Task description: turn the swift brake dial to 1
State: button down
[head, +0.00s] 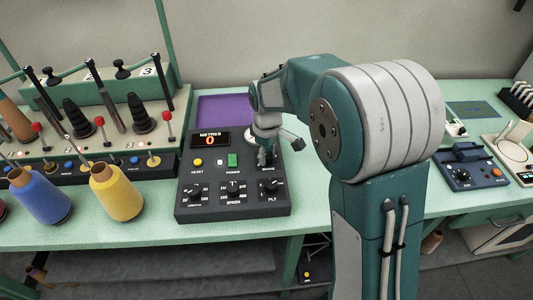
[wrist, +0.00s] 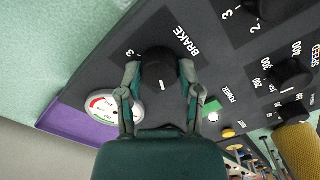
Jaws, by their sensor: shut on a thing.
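The brake dial (wrist: 159,62) is a black round knob on the dark control box (head: 233,206), beside the word BRAKE. In the wrist view its short white mark points towards my gripper's palm, and a 3 is printed beside it on the left. Other numbers around the dial are hidden by my gripper. My gripper (wrist: 160,78) is shut on the dial, one finger on each side. In the head view my gripper (head: 265,156) reaches down onto the back right of the box and mostly hides the dial.
The box also bears a red METRES display (head: 209,140) reading 0, a green power switch (head: 232,160), a speed dial (head: 234,188) and a ply dial (head: 269,187). A round gauge (wrist: 112,108) is close to my gripper. Yellow (head: 117,192) and blue (head: 40,196) cones stand left.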

aim_at(267, 155)
jog(key=shift+s+f, duration=0.15)
jog(key=shift+f, duration=0.05)
jog(key=shift+c, duration=1.3)
grip_release()
jog(key=shift+r, duration=0.2)
jog(key=shift+r, duration=0.35)
notch_tip(267, 155, up, 11)
jog(key=shift+w, duration=0.2)
